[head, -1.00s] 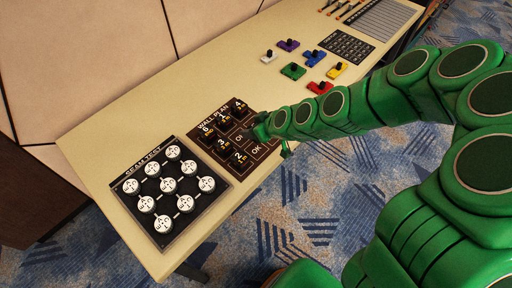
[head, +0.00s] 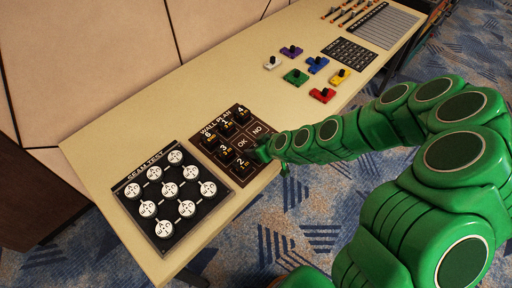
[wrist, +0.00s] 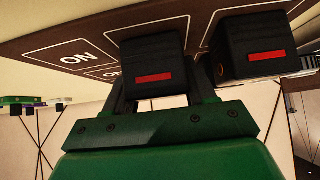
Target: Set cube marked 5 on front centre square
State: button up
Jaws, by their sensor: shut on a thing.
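My gripper (wrist: 155,85) is shut on a dark cube (wrist: 152,65) with a red strip. The held cube's number does not show. In the head view my gripper (head: 266,153) is at the front edge of the WALL PLAN board (head: 199,139), over its front centre, and hides the cube and that square. In the wrist view the held cube is close to the board and beside another dark cube (wrist: 252,45). I cannot tell whether it touches the board. Cubes 6 (head: 209,139), 4 (head: 242,116), 3 (head: 226,155) and 2 (head: 243,169) sit on the board.
The SEAM TEST panel (head: 127,193) with white round pieces lies left of the board. Coloured knobbed pieces, including a red one (head: 322,96), stand farther along the table. A dark grid panel (head: 351,52) lies beyond them. Bare table (head: 110,140) lies behind the board.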

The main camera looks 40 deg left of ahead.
jog(key=shift+f, duration=0.15)
jog(key=o, duration=1.1)
jog(key=shift+c, duration=0.2)
jog(key=shift+v, duration=0.9)
jog(key=v, duration=1)
jog(key=shift+d, duration=0.1)
